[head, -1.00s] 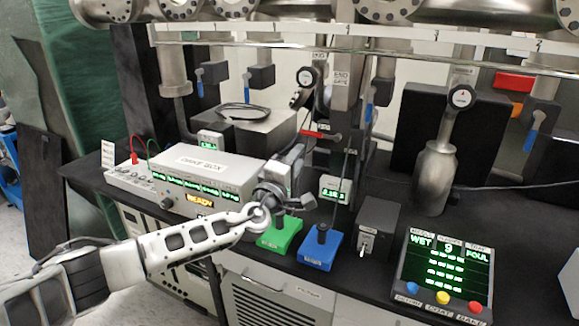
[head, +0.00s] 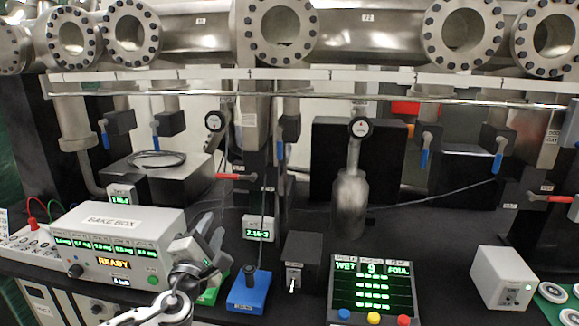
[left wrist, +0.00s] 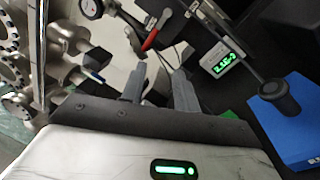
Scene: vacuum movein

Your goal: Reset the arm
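My left gripper (head: 213,240) is above the bench, just right of the white BAKE BOX (head: 105,216). In the left wrist view its two grey fingers (left wrist: 160,88) stand apart with nothing between them, so it is open and empty. My left arm comes in from the bottom left. A green control block (head: 210,293) is mostly hidden under the gripper. A blue control block (head: 250,293) with a black knob is just to the right, and it also shows in the left wrist view (left wrist: 297,125). My right gripper is not in view.
A steel pipe with round flanges (head: 276,30) spans the back, with valves hanging below. Bare bench (head: 440,250) lies between panel and white box.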

